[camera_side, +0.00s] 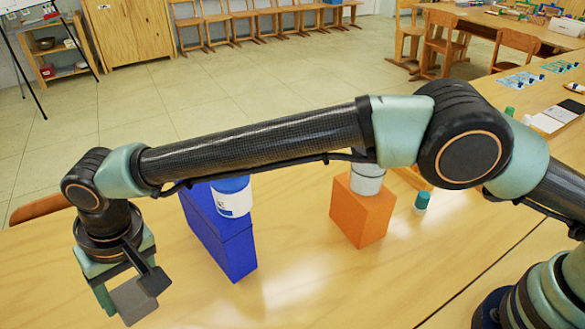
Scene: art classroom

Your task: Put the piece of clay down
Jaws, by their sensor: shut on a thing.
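My gripper (128,290) hangs pointing down at the lower left, above the wooden table (310,285). It is shut on a flat-sided grey piece, which I take to be the piece of clay (133,302). The fingers partly cover the piece. I cannot tell from this view how far its lower edge is from the tabletop.
A blue block (222,242) bears a blue-and-white tub (234,201), right of my gripper. An orange block (360,216) bears a whitish container (367,180), partly behind my arm. A glue stick (422,203) stands beside it. The front table area is clear.

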